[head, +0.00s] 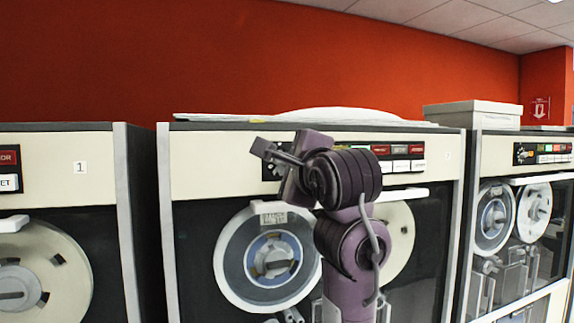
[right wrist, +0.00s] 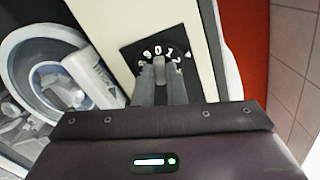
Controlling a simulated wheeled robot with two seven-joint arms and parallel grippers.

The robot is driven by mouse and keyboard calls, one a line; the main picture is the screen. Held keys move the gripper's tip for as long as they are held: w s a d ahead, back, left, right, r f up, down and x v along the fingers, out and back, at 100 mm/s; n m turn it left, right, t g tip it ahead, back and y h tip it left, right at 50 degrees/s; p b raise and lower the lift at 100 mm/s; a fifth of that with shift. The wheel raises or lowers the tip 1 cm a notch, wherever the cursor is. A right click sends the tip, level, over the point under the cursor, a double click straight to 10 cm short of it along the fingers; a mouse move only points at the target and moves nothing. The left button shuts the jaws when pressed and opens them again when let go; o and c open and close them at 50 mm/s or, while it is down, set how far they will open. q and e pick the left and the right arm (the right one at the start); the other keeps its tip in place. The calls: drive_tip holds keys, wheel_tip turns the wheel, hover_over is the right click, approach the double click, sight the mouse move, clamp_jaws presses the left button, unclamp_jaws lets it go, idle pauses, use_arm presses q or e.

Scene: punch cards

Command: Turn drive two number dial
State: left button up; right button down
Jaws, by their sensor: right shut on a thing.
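The number dial (right wrist: 159,66) of the middle tape drive is on a black plate with white numerals; 9, 0, 1 and part of another show in the right wrist view. A small white triangle mark sits at the plate's edge. My right gripper (right wrist: 160,84) is shut on the dial's grey knob, with a finger on each side. In the head view, my purple right arm reaches up before the middle drive (head: 215,180), and its gripper (head: 274,155) covers much of the dial plate (head: 269,172). My left gripper is not in view.
Drive 1 (head: 60,175) stands at the left, another drive (head: 495,160) at the right. Tape reels (head: 238,265) sit below the dial, close to my arm. A row of coloured buttons (head: 405,150) lies right of the dial. A box (head: 472,112) rests on top.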

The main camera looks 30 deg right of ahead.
drive_tip(key=shift+f+n, duration=0.1)
drive_tip(key=shift+n, duration=0.3)
drive_tip(key=n+b, duration=0.1)
drive_tip(key=n, duration=0.1)
drive_tip(key=shift+n, duration=0.4)
drive_tip(key=shift+n+b, duration=0.35)
drive_tip(key=shift+n, duration=1.25)
drive_tip(key=c, duration=1.5)
unclamp_jaws()
